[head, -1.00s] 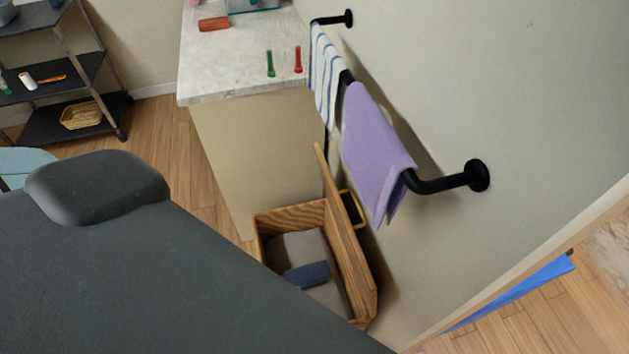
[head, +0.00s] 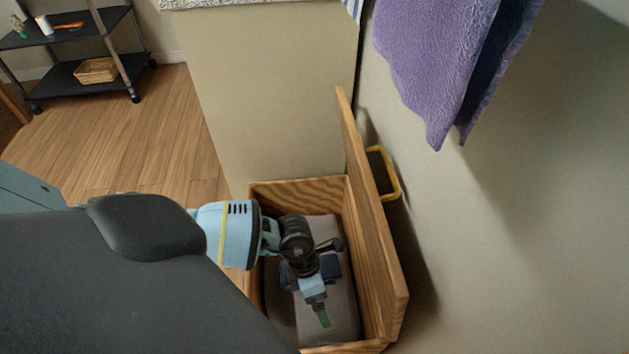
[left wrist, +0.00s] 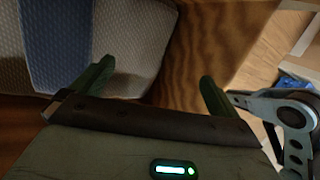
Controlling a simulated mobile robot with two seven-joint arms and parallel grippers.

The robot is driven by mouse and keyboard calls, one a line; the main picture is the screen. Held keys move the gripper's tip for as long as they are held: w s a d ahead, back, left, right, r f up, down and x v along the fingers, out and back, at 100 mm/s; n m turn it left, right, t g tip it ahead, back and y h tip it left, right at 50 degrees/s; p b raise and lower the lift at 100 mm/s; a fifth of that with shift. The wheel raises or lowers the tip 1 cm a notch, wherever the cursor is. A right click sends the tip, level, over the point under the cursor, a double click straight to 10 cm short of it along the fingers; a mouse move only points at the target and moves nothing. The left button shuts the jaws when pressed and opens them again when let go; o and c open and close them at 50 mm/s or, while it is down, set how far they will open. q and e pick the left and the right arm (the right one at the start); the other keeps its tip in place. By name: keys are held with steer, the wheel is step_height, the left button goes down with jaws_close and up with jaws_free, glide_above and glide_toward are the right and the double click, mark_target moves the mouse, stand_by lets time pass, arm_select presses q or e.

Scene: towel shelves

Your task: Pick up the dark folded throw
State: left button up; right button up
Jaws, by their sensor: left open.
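The dark folded throw shows as a dark blue band (left wrist: 62,45) at the upper left of the left wrist view, lying across paler grey textured cloth. In the head view it is mostly hidden behind my left gripper (head: 320,312), which reaches down into an open wooden chest (head: 365,215). In the left wrist view my left gripper (left wrist: 155,85) is open, its green fingers wide apart with nothing between them. The throw lies beyond and left of the left finger. I cannot tell whether they touch. My right gripper is not in view.
The chest's lid stands raised on the right, near a yellow handle-like loop (head: 386,172) by the wall. Grey cloth (head: 342,300) lines the chest. A purple towel (head: 430,60) hangs above right. A counter (head: 265,90) stands behind. Wood floor is clear on the left.

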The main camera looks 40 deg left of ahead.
mark_target(330, 269)
arm_select(q)
steer(key=w+a+f+y+b, duration=0.1)
steer(key=w+a, duration=0.1)
steer(key=a, duration=0.1)
steer(key=w+a+f+y, duration=0.1)
steer(key=w+a+y, duration=0.1)
steer(key=a, duration=0.1)
steer(key=w+a+f+m+y+b, duration=0.1)
steer(key=w+a, duration=0.1)
steer(key=a, duration=0.2)
steer(key=shift+f+t+y+b, duration=0.2)
steer(key=shift+t+y+b, duration=0.1)
steer(key=shift+t+b, duration=0.1)
steer(key=shift+f+b, duration=0.5)
steer(key=shift+f, duration=0.9)
steer(key=shift+d+f+b, duration=0.1)
steer(key=shift+f+b, duration=0.2)
steer(key=shift+f, duration=0.05)
steer(key=f, duration=0.1)
steer(key=f+b, duration=0.2)
steer(key=shift+w+d+f, duration=0.15)
steer(key=shift+d+f, duration=0.1)
steer(key=shift+f, duration=0.35)
steer(key=c, duration=0.5)
steer(key=shift+w, duration=0.1)
steer(key=c, duration=0.4)
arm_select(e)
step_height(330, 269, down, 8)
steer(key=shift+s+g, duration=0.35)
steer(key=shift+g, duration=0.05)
